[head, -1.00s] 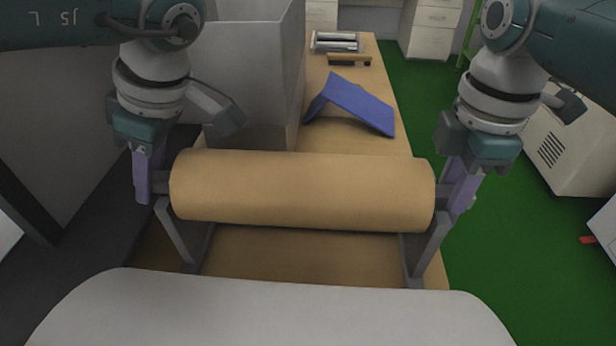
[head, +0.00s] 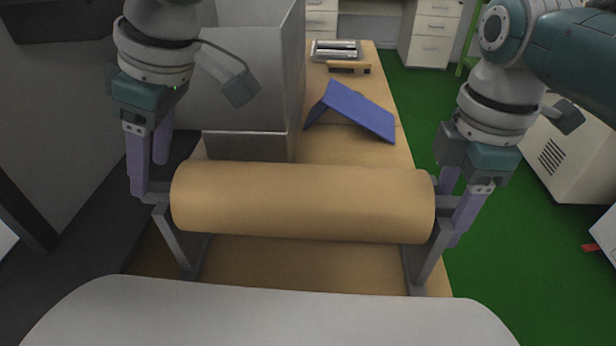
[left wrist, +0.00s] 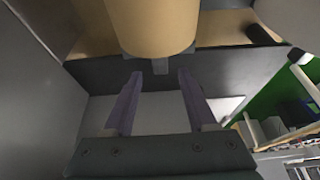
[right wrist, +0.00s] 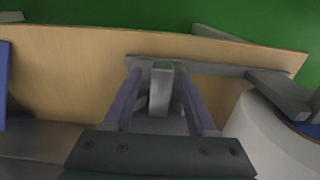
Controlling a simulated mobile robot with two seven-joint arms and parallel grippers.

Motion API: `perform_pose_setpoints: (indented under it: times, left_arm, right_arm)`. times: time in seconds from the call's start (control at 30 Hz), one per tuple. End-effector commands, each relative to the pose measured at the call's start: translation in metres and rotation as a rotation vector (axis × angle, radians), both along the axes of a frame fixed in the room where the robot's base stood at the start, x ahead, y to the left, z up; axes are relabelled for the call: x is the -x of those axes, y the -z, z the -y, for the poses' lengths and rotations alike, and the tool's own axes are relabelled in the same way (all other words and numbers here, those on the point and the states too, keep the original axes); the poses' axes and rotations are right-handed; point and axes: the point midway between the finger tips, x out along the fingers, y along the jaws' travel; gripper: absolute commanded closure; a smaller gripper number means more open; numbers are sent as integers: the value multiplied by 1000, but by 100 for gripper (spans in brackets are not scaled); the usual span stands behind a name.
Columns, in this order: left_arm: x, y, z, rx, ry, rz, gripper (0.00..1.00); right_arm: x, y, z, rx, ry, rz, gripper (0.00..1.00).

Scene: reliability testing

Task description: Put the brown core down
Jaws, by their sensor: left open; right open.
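The brown core (head: 302,203) is a thick tan cylinder lying level across a grey stand (head: 424,258), with its end shafts at the stand's two uprights. My left gripper (head: 150,172) is open at the core's left end, its purple fingers apart. In the left wrist view the core (left wrist: 150,24) and its short grey shaft (left wrist: 160,66) are just beyond the open fingertips. My right gripper (head: 455,205) is open at the right end. In the right wrist view its fingers (right wrist: 160,88) are either side of a grey end piece; contact cannot be told.
A tall grey box (head: 250,143) stands behind the core at left. A bent blue panel (head: 352,108) lies on the wooden table (head: 345,148), with a metal tray (head: 336,50) farther back. Green floor (head: 412,115) is open at right. My pale base is in front.

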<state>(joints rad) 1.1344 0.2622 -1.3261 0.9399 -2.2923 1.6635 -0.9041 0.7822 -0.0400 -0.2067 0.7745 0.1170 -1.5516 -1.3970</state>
Motion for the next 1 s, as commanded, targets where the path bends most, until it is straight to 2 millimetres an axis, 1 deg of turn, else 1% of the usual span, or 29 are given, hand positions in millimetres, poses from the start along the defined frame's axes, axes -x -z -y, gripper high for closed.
perform_pose_setpoints:
  times: [0.03,0.1,0.2,0.3,0.47,0.57,0.67,0.9,1.0]
  left_arm:
    - [-1,-12,5,0,4,5,43]
    - [-1,-27,11,0,3,5,43]
    - [0,-44,18,-1,3,3,43]
    - [0,-57,23,-1,1,2,43]
    - [0,-66,27,-1,0,0,43]
    - [1,-67,28,-1,1,-1,43]
    - [1,-67,28,-1,1,-1,43]
    - [0,-67,27,-1,0,0,43]
    - [0,-67,27,-1,0,-1,43]
  right_arm:
    - [0,0,0,0,0,0,43]
    - [0,0,0,0,0,0,43]
    - [0,0,0,0,0,0,43]
    - [0,0,0,0,0,0,43]
    - [0,-2,0,0,0,1,43]
    - [-1,-10,0,0,0,3,43]
    - [-1,-25,0,0,0,5,43]
    - [-1,-84,0,0,0,6,43]
    - [-2,-103,1,3,1,6,43]
